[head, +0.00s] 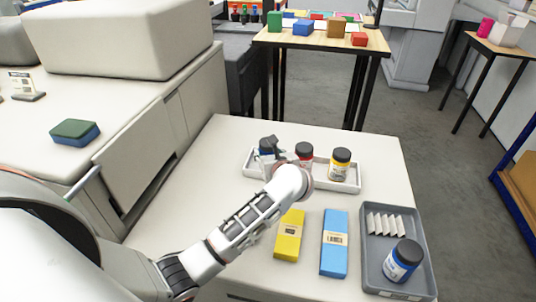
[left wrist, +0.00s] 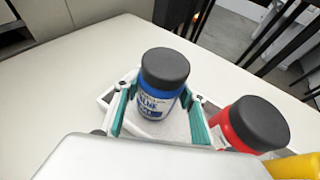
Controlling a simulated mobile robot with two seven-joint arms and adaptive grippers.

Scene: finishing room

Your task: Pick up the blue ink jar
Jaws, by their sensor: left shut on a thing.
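A blue ink jar (head: 264,152) with a black lid is at the left end of the white tray (head: 346,187), partly hidden by my left gripper (head: 271,148). In the left wrist view the blue jar (left wrist: 160,88) stands upright between the teal-padded fingers of my left gripper (left wrist: 160,112), which is shut on it. I cannot tell whether its base touches the tray. A second blue jar (head: 403,261) stands in the grey tray (head: 371,262) at front right. My right gripper is not in view.
A red jar (head: 304,152) and a yellow jar (head: 340,164) stand in the white tray to the right. A yellow box (head: 289,236) and a light-blue box (head: 334,243) lie in front. White folded pieces (head: 386,224) lie in the grey tray. The table's left part is clear.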

